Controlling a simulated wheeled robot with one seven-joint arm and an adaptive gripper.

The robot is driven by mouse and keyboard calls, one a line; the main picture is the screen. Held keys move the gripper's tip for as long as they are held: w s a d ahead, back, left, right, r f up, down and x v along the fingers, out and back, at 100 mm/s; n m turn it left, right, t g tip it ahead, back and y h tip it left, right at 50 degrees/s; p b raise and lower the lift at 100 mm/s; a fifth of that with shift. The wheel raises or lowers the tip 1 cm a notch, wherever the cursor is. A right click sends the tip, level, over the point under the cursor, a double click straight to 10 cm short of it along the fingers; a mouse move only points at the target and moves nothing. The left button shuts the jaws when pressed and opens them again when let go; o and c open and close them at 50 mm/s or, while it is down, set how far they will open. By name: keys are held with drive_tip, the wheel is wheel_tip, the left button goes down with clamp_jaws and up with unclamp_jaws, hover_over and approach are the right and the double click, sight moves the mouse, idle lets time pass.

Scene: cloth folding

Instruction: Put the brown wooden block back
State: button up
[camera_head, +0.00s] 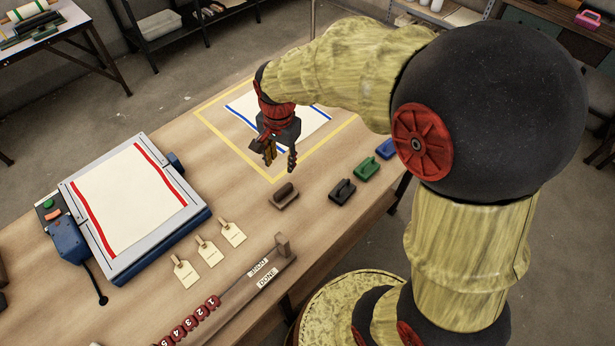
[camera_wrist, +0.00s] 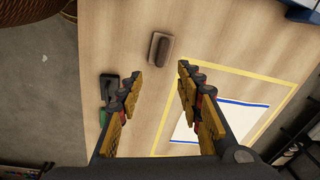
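The brown wooden block (camera_head: 285,196) sits on the wooden table, just outside the front corner of the yellow taped square. It has a handle-like top on a flat base. In the wrist view the brown block (camera_wrist: 162,48) lies beyond my fingertips, with bare table around it. My gripper (camera_head: 281,160) hangs above the taped square, near its front edge, pointing down. Its fingers are apart and nothing is between them; the wrist view also shows my gripper (camera_wrist: 157,75) open. The block is not touched by my fingers.
A black block (camera_head: 342,192), a green block (camera_head: 366,168) and a blue block (camera_head: 386,149) stand in a row along the table edge. A blue-striped white cloth (camera_head: 312,119) lies inside the yellow tape (camera_head: 211,120). A press (camera_head: 208,215), tags (camera_head: 209,252) and a counter rail (camera_head: 281,245) are nearby.

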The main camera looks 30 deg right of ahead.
drive_tip(key=s+r+n+t, duration=0.4)
drive_tip(key=s+r+n, duration=0.7)
drive_tip(key=s, duration=0.8)
wheel_tip(320, 180, up, 3)
drive_tip(key=shift+d+r, duration=0.15)
drive_tip(key=shift+w, duration=0.1)
